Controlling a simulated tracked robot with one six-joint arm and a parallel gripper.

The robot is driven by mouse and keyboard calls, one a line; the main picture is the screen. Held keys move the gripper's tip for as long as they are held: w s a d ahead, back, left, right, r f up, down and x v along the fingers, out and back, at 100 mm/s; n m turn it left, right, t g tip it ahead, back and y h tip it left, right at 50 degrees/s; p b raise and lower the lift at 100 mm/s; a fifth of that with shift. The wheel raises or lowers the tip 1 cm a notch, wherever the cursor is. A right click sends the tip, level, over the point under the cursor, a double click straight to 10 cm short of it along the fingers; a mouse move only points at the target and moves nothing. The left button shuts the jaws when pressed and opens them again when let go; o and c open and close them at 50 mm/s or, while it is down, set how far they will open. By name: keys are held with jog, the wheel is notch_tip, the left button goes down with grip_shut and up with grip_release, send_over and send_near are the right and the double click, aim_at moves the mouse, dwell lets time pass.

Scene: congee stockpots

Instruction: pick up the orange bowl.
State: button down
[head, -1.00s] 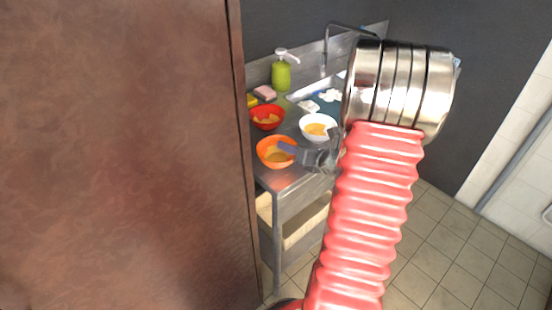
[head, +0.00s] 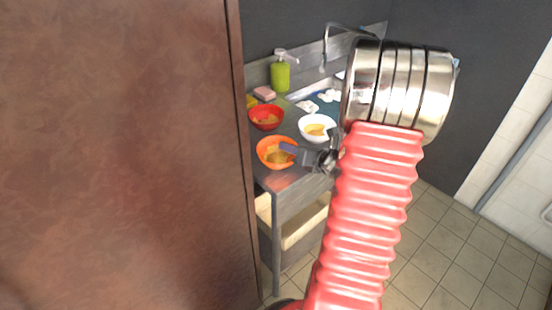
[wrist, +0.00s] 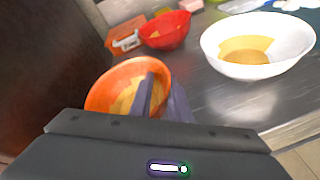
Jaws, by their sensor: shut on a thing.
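The orange bowl (head: 268,160) sits at the near left end of the metal counter, with yellowish contents inside. My gripper (head: 290,149) reaches in from the right and is shut on the bowl's right side. In the wrist view the orange bowl (wrist: 99,95) is upright just beyond the gripper body. The two dark fingers (wrist: 158,98) are at its right rim, one in front of the inside of the bowl and one at the outer side. The fingers hide part of the rim. I cannot tell whether the bowl is clear of the counter.
A red bowl (head: 266,117) stands behind, and a white bowl (head: 317,127) to the right, close to my gripper. A green soap bottle (head: 280,75), a pink sponge (head: 264,93) and a tap (head: 326,45) are farther back. A large brown panel (head: 120,150) blocks the left.

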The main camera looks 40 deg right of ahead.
notch_tip(320, 180, up, 10)
dwell(0.8)
